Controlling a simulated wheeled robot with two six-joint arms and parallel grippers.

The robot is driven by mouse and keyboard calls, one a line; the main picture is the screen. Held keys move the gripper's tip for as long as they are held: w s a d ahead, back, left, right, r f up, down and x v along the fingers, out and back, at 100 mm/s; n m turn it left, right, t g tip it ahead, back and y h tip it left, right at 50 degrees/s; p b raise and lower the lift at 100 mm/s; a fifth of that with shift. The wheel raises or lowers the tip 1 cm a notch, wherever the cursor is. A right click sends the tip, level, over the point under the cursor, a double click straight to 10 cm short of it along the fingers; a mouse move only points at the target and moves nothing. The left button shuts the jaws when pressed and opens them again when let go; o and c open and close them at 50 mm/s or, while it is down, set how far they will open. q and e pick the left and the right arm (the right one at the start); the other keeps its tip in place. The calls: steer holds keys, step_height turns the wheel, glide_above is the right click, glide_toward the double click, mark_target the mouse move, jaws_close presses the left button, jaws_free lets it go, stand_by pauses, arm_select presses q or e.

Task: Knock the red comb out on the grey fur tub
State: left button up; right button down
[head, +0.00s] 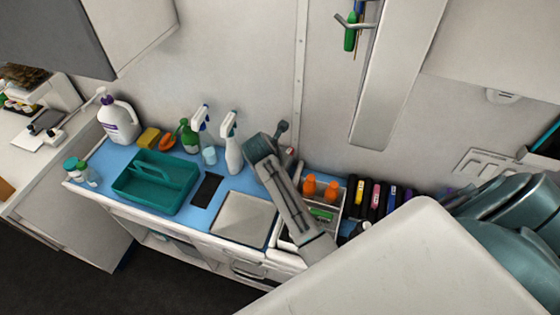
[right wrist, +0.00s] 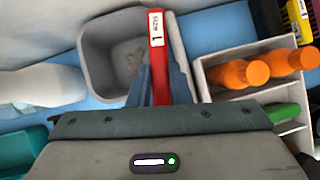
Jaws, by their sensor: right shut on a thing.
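The red comb (right wrist: 157,42) stands out from my right gripper (right wrist: 158,88) in the right wrist view, with a white label near its far end. The gripper is shut on it. In the head view my right arm hides the tub, and the comb is not clear. My left gripper is not in view.
A white caddy (right wrist: 204,80) with orange-capped bottles (right wrist: 238,74) stands right of the tub. A white spray bottle (head: 232,150) stands to its left. A teal tray (head: 128,188), a black mat (head: 207,190) and a pale square plate (head: 243,217) lie on the blue counter.

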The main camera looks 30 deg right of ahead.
steer(key=shift+f, duration=1)
stand_by(0.8)
steer(key=shift+r, duration=0.1)
steer(key=shift+r, duration=2.95)
